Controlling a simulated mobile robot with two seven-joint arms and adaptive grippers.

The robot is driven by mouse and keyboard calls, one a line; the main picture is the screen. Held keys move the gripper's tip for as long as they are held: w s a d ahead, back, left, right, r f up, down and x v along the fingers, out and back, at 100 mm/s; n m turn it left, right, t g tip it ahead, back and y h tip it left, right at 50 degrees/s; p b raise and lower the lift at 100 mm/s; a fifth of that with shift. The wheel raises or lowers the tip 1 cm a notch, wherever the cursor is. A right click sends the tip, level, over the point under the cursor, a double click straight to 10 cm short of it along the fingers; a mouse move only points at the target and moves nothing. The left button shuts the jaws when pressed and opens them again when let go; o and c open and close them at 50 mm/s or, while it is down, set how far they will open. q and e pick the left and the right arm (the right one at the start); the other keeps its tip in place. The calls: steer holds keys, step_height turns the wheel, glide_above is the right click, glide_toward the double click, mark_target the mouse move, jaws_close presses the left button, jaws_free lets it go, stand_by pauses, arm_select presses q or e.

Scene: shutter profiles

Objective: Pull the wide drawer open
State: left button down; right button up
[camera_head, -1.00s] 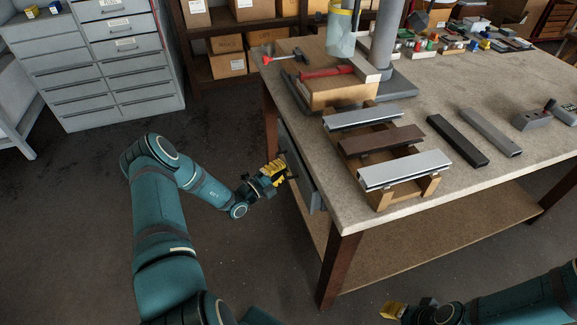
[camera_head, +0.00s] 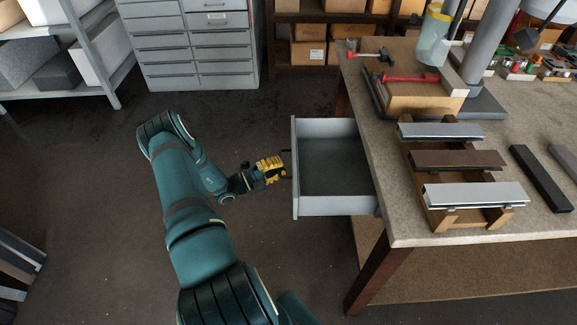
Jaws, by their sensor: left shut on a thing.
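The wide drawer (camera_head: 337,206) is a grey, shallow box standing well out of the left side of the workbench (camera_head: 398,205). Its inside looks empty, and its rear end is hidden under the bench top. My left gripper (camera_head: 284,172), with yellow fingers, is at the middle of the drawer's front and shut on the drawer's dark handle (camera_head: 288,153). The handle is mostly hidden by the fingers. My right gripper is out of the frame.
On the bench top, a wooden rack (camera_head: 440,206) holds three profiles. A red-handled hammer (camera_head: 411,78) lies on a wooden box behind it. A grey drawer cabinet (camera_head: 190,45) stands at the back left. The floor left of the drawer is clear.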

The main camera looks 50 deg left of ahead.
arm_select(q)
steer(key=shift+a+r, duration=0.1)
steer(key=shift+a, duration=0.05)
steer(key=c, duration=1)
jaws_free()
steer(key=v, duration=1.2)
steer(key=shift+s, duration=0.15)
